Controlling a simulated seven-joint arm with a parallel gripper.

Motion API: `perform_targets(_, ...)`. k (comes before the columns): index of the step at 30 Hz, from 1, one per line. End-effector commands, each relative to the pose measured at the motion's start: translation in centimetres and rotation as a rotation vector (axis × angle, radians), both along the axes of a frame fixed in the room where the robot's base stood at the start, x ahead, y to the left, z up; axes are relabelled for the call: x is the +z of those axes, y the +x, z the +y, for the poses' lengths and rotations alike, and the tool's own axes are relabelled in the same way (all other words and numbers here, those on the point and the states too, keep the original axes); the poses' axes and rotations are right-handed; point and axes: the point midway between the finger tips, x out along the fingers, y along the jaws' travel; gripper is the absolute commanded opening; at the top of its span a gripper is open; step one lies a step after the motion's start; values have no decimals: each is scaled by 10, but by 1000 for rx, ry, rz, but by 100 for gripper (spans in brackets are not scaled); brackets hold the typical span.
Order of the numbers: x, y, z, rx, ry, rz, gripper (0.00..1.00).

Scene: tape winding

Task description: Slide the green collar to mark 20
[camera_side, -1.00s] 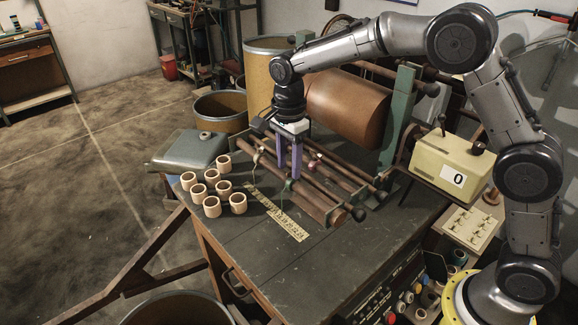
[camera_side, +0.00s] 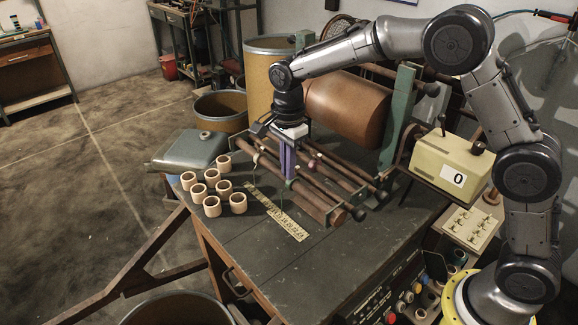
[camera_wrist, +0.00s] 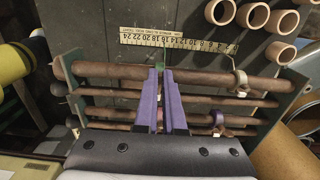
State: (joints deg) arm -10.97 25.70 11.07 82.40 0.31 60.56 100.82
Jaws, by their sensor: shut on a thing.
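The green collar (camera_wrist: 160,68) sits on the front brown rod (camera_wrist: 110,70), mostly hidden by my purple fingers. A little green shows at the fingertips in the side view (camera_side: 289,184). My gripper (camera_wrist: 161,70) points down over the rod and is shut on the green collar; it is also in the side view (camera_side: 288,178). The yellow number scale (camera_wrist: 180,40) lies on the bench in front of the rod, numbers rising to the left in the wrist view. The collar lies across from its upper-middle numbers; the exact mark is unclear.
A cream collar (camera_wrist: 240,83) is on the same rod toward the low numbers. A pinkish collar (camera_wrist: 218,120) is on a rod behind. Several cream rings (camera_side: 211,206) stand on the bench left of the scale. A counter box (camera_side: 452,168) reads 0.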

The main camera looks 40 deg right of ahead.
Motion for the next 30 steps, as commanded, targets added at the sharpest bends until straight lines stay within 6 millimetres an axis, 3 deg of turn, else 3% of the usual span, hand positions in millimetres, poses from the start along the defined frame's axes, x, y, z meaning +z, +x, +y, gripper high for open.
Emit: perform_targets(30, -5, -33, -7, -3, -13, 16, 0)
